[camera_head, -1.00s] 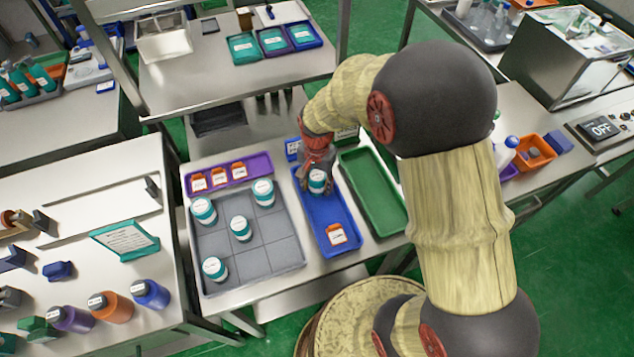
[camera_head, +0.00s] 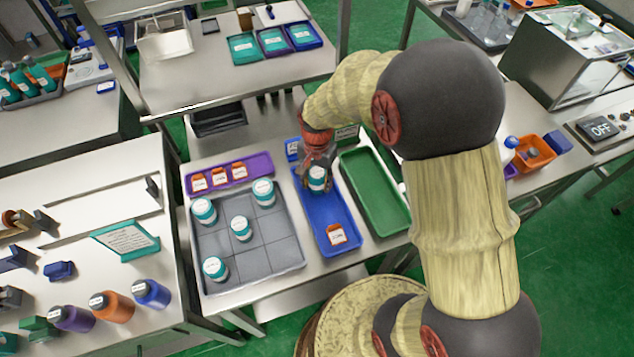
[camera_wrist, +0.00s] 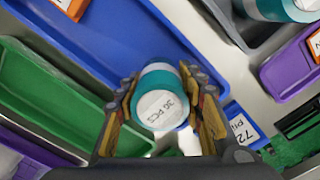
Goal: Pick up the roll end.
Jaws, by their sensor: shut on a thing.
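The roll end (camera_wrist: 160,100) is a short teal-and-white cylinder with a round white label reading "30 PCS". It also shows in the head view (camera_head: 317,178) at the far end of the long blue tray (camera_head: 345,216). My gripper (camera_wrist: 163,104) is shut on it, with one finger on each side; in the head view my gripper (camera_head: 317,168) hangs over that end of the tray. I cannot tell whether the cylinder touches the tray floor.
An orange labelled piece (camera_head: 336,234) lies at the tray's near end. A grey gridded tray (camera_head: 255,258) with several similar cylinders is on the left, and a purple tray (camera_head: 262,163) is behind it. An empty green tray (camera_head: 375,190) is on the right.

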